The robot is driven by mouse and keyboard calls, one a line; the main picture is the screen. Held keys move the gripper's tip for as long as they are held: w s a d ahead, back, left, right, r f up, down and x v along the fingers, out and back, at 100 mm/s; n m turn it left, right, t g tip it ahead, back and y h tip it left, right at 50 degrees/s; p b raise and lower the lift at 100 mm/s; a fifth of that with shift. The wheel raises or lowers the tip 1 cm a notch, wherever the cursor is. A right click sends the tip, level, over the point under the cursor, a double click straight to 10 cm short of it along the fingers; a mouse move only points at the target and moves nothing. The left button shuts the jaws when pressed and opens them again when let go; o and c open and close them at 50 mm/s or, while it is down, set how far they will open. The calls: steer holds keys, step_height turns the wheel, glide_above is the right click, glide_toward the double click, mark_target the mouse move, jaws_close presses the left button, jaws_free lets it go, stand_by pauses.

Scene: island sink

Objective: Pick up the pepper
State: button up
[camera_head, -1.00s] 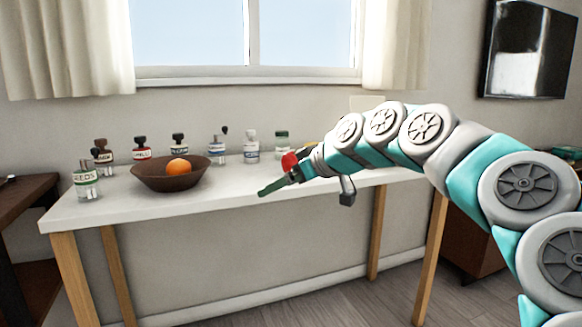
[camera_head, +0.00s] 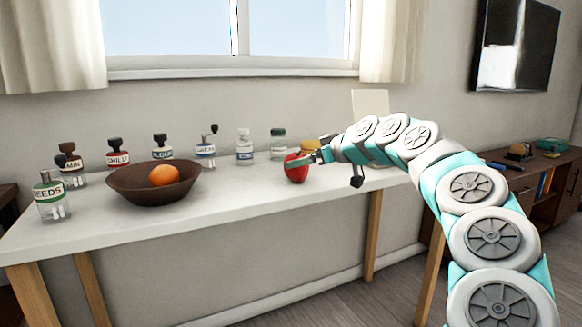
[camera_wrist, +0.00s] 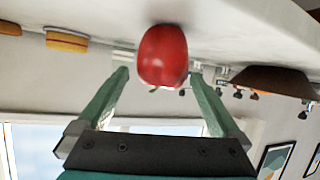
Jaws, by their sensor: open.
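The red pepper (camera_head: 296,170) stands on the white table, right of the bowl and near the table's middle. In the wrist view, which looks upside down, the pepper (camera_wrist: 163,55) shows between the two green fingertips. My gripper (camera_head: 306,158) reaches in from the right at the pepper's height, and one green finger overlaps the pepper's upper part. In the wrist view my gripper (camera_wrist: 159,76) is open, with its fingers spread to either side of the pepper's picture. I cannot tell whether a finger touches it.
A brown bowl (camera_head: 125,182) with an orange (camera_head: 164,176) stands at the left. Several labelled bottles line the back, including a green-capped one (camera_head: 278,142). The white tabletop (camera_head: 225,195) is clear before the pepper.

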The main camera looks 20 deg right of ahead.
steer(key=x, duration=0.3)
steer(key=p+x, duration=0.1)
steer(key=x, duration=0.2)
steer(key=shift+w+a+f, duration=0.1)
steer(key=shift+a+f, duration=0.2)
steer(key=shift+f, duration=0.05)
steer(key=shift+w+f, duration=0.1)
steer(key=shift+w, duration=0.3)
steer(key=shift+c, duration=0.2)
steer(key=c, duration=1.2)
